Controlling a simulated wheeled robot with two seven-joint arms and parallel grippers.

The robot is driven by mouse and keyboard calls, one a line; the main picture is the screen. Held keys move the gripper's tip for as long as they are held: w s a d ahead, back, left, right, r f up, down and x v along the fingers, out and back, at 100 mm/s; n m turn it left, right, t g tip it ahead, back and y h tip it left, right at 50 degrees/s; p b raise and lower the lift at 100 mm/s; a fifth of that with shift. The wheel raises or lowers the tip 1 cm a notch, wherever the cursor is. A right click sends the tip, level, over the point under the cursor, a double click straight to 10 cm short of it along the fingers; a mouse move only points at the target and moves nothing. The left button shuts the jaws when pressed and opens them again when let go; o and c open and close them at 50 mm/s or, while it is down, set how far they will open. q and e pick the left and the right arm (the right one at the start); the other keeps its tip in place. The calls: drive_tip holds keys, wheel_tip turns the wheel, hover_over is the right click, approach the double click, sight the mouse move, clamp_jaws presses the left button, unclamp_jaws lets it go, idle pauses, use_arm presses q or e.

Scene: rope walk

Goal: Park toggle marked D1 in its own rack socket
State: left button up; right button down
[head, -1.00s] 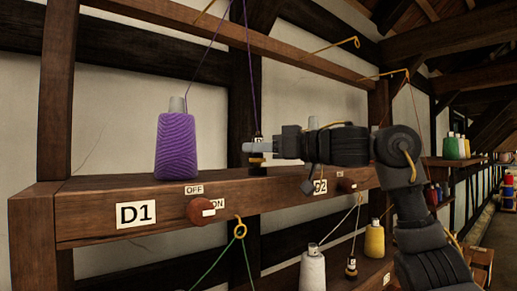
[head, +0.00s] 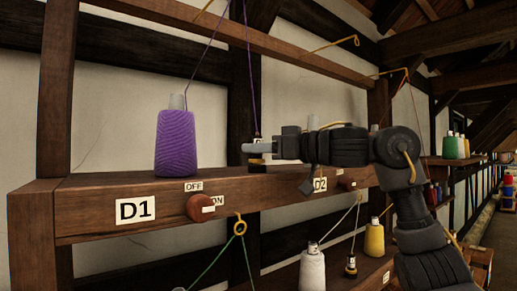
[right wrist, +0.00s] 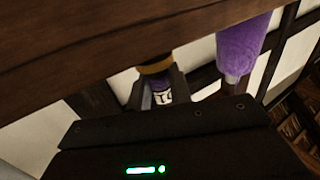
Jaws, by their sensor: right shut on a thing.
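The toggle (head: 257,161) is a small dark peg with a brass-coloured band and a white label, and a purple thread runs up from it. My right gripper (head: 258,147) is shut on it, just above the beam top. In the right wrist view the toggle's label (right wrist: 163,97) seems to read D1. It sits between the fingers, its brass band (right wrist: 155,67) close against the wooden beam. The rack socket itself is hidden, so I cannot tell whether the toggle is seated. The D1 plate (head: 138,210) is on the beam front. My left gripper is out of view.
A purple spool (head: 176,143) stands on the beam (head: 95,195), left of my gripper. A red-brown OFF/ON knob (head: 201,207) sticks out below. A yellow hook (head: 239,226) holds a green thread. Lower spools, white (head: 312,272) and yellow (head: 374,239), stand at right.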

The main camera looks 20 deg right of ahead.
drive_tip(key=shift+f, duration=0.25)
drive_tip(key=c, duration=1.5)
unclamp_jaws()
drive_tip(key=shift+c, duration=0.2)
drive_tip(key=shift+s+d+b, duration=0.35)
drive_tip(key=shift+d+b, duration=0.1)
drive_tip(key=shift+b+v, duration=0.75)
drive_tip(key=shift+v, duration=1.45)
drive_tip(key=b+v, duration=0.1)
drive_tip(key=v, duration=0.4)
drive_tip(key=shift+s+d, duration=0.15)
drive_tip(key=shift+s, duration=0.05)
